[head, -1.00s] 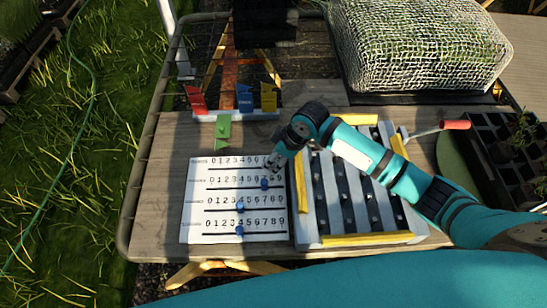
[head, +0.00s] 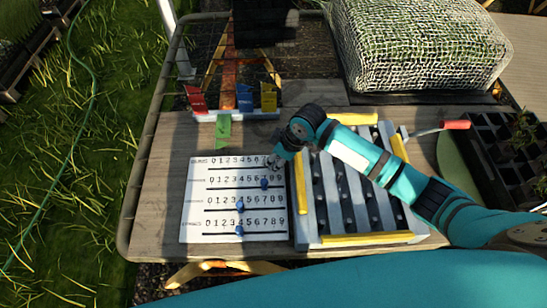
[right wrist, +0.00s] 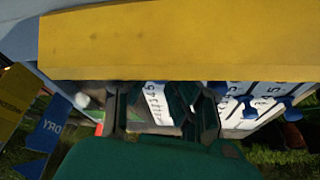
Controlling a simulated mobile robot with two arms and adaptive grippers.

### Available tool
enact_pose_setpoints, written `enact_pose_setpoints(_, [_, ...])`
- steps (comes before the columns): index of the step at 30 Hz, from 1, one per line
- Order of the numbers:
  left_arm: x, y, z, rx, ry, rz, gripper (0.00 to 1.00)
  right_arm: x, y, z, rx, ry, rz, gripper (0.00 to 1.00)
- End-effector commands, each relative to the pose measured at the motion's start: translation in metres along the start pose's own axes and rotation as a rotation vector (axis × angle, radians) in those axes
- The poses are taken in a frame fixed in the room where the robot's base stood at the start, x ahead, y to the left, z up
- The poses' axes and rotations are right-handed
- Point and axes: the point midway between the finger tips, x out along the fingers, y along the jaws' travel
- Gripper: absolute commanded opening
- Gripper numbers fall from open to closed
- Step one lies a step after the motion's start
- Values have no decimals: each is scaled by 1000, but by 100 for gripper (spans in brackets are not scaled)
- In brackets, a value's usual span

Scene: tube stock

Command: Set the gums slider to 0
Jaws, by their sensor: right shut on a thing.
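The white slider board (head: 187,222) lies on the table with several numbered rows. The top row's label (head: 199,161) is small but seems to read gums. My right gripper (head: 273,163) is at the right end of that top row, shut on what seems to be its slider knob, which the fingers hide. Blue knobs show on the second row (head: 264,183), third row (head: 240,206) and bottom row (head: 239,230). In the right wrist view the fingers (right wrist: 165,108) stand over the number strip, with blue knobs (right wrist: 247,106) beside them. My left gripper is out of view.
A grey rack with yellow edges (head: 303,198) stands right beside the board, under my right arm. A holder with coloured tags (head: 244,98) stands behind the board. A red-handled tool (head: 454,125) and dark seed trays (head: 500,150) lie at right. The table left of the board is clear.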

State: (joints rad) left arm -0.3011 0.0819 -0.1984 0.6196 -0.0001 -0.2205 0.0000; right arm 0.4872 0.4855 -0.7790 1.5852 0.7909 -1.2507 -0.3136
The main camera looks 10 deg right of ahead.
Motion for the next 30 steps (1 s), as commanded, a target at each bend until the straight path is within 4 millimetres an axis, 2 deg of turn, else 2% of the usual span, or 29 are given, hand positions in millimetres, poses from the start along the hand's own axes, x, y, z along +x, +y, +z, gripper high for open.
enact_pose_setpoints(5, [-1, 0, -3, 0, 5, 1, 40, 0, -1, -2, -1, 1, 0, 0])
enact_pose_setpoints(8, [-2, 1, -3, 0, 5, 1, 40, 3, -4, -11, -1, 2, -1, 0])
enact_pose_setpoints(11, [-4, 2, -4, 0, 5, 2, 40, 8, -11, -26, -3, 3, -2, 0])
enact_pose_setpoints(17, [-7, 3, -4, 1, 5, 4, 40, 26, -31, -70, -3, 4, -4, 0])
enact_pose_setpoints(24, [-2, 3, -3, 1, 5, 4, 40, 49, -53, -119, -2, 4, -2, 0])
enact_pose_setpoints(30, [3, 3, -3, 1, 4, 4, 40, 60, -65, -145, -2, 3, -1, 0])
